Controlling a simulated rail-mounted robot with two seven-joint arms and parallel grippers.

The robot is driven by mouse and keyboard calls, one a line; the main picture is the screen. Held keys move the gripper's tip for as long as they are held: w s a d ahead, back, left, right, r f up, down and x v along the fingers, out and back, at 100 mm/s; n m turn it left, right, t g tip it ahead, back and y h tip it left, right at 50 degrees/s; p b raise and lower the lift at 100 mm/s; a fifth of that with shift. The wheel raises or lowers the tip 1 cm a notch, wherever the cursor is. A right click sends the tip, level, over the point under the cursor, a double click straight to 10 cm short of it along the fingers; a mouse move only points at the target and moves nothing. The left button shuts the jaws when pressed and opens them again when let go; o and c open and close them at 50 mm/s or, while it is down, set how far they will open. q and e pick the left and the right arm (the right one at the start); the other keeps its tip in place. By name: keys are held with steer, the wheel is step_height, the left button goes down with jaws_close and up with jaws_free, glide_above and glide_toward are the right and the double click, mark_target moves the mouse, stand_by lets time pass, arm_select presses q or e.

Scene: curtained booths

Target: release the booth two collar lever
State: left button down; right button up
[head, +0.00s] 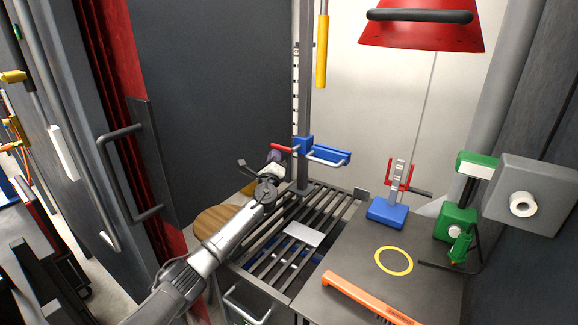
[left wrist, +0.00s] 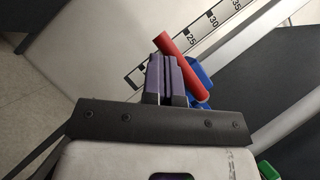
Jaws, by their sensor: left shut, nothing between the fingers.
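The red collar lever (head: 281,149) sticks out to the left of the blue collar (head: 304,146) on the upright grey post (head: 303,90). In the left wrist view the red lever (left wrist: 181,45) slants across just beyond my fingertips, with part of the blue collar (left wrist: 199,75) behind it. My left gripper (head: 275,157) is at the lever's left end, just below it. Its purple fingers (left wrist: 168,66) are together and hold nothing. I cannot tell whether they touch the lever. My right gripper is not in view.
A slatted grey bench (head: 262,262) lies under the post. A dark panel (head: 215,90) stands behind my left arm. A blue-based stand (head: 388,212), a green device (head: 457,222) and an orange bar (head: 365,298) are on the dark table at right. A red hood (head: 425,32) hangs above.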

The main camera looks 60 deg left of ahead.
arm_select(q)
steer(key=p+v, duration=0.1)
steer(key=v, duration=0.6)
steer(key=shift+p, duration=0.4)
steer(key=shift+d, duration=0.1)
